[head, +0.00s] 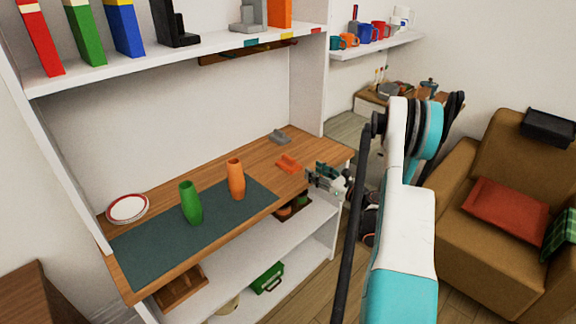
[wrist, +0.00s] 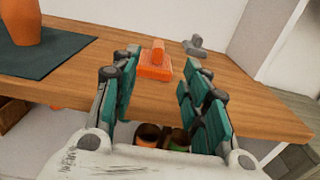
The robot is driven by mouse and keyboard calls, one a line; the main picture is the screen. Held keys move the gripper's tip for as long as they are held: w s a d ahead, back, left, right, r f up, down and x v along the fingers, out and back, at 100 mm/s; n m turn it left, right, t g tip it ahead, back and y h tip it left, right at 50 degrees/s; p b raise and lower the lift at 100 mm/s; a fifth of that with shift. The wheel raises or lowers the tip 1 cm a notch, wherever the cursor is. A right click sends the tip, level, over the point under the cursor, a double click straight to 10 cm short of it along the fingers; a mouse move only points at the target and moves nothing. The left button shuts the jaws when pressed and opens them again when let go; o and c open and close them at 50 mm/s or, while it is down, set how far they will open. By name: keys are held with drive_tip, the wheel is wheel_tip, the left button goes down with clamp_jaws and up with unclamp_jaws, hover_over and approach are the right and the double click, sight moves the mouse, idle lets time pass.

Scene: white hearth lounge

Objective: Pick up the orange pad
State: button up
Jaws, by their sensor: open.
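The orange pad (head: 288,163) lies on the wooden desk top, right of the dark mat. It is a flat block with a raised upright part on top. In the wrist view the orange pad (wrist: 155,66) sits ahead of my gripper, framed between the fingers. My gripper (head: 318,176) is at the desk's front right edge, near the pad and apart from it. In the wrist view my gripper (wrist: 158,88) is open, with its teal finger pads spread and nothing between them.
A grey block of similar shape (wrist: 192,46) lies behind the pad. An orange vase (head: 236,180) and a green vase (head: 191,203) stand on the dark mat (head: 150,250). A plate (head: 127,208) is at the left. A shelf with bookends (head: 165,50) hangs above the desk.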

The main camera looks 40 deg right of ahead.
sight(295, 161)
drive_tip(key=w, duration=0.6)
drive_tip(key=shift+w+a+f+b, duration=0.1)
drive_tip(key=shift+w+a+b, duration=0.05)
drive_tip(key=shift+a+b, duration=0.2)
drive_tip(key=shift+w, duration=0.8)
drive_tip(key=w+b, duration=0.1)
drive_tip(key=w, duration=0.1)
drive_tip(key=w+b, duration=0.1)
drive_tip(key=w, duration=0.2)
drive_tip(key=shift+a+f+b, duration=0.1)
drive_tip(key=shift+a+b, duration=0.1)
drive_tip(key=shift+b, duration=0.15)
clamp_jaws()
